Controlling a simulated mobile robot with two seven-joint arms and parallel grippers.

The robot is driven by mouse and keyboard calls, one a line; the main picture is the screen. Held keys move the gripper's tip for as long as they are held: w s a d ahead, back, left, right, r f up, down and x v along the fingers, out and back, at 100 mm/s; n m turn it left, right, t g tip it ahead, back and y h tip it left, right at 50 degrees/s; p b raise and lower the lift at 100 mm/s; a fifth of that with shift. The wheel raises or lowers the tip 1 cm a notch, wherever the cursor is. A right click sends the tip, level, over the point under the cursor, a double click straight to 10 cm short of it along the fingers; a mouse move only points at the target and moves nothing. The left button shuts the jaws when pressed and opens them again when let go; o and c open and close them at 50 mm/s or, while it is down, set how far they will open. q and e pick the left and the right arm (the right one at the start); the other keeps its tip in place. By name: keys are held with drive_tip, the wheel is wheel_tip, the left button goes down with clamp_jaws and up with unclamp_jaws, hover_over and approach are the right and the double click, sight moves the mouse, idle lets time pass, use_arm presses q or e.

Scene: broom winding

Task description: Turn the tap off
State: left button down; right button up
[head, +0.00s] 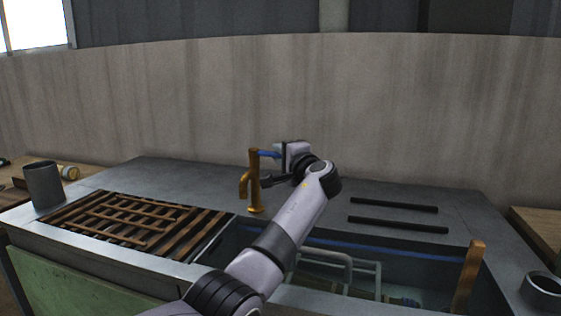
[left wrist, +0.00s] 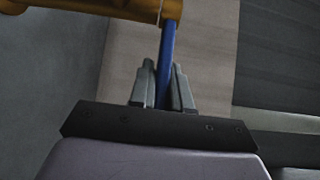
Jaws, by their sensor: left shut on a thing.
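The brass-coloured tap (head: 254,188) stands upright at the back edge of the sink, its spout on its left side. A blue handle (head: 266,154) sticks out to the right from its top. My left gripper (head: 279,153) is right of the tap and shut on this handle. In the left wrist view, the blue handle (left wrist: 167,48) runs between the fingers (left wrist: 165,72) up to the tap's brass body (left wrist: 120,8). No water stream can be made out. My right gripper is in neither view.
The sink basin (head: 390,268) lies below my arm, with pipes inside. A wooden slatted rack (head: 150,218) and grey cup (head: 43,186) are on the left. Two dark bars (head: 395,205) lie on the counter right of my arm. A concrete wall (head: 420,110) rises behind.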

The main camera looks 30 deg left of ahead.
use_arm(q)
drive_tip(key=shift+w+a+n+g+y, duration=0.15)
drive_tip(key=shift+n+g+y, duration=0.3)
drive_tip(key=shift+g, duration=0.25)
drive_tip(key=c, duration=1.2)
unclamp_jaws()
drive_tip(key=shift+o, duration=0.2)
drive_tip(key=v, duration=0.7)
